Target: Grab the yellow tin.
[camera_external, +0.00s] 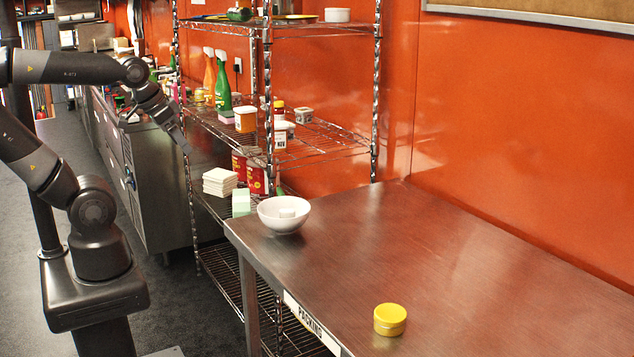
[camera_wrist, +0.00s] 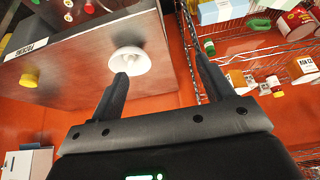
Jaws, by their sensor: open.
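The yellow tin (camera_external: 390,319) is short and round with a lid. It stands upright on the steel table (camera_external: 450,240) near its front edge, and nothing touches it. In the wrist view the yellow tin (camera_wrist: 29,78) shows small at the left, outside the span of my fingers. My gripper (camera_external: 182,142) is in the air at the upper left, in front of the wire shelf and well away from the tin. In the wrist view my gripper (camera_wrist: 158,75) has its fingers spread apart with nothing held between them.
A white bowl (camera_external: 272,222) with a pale block inside stands at the table's left end. The wire shelf (camera_external: 330,142) holds spray bottles, tubs and boxes between my arm and the orange wall. The table around the tin is bare.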

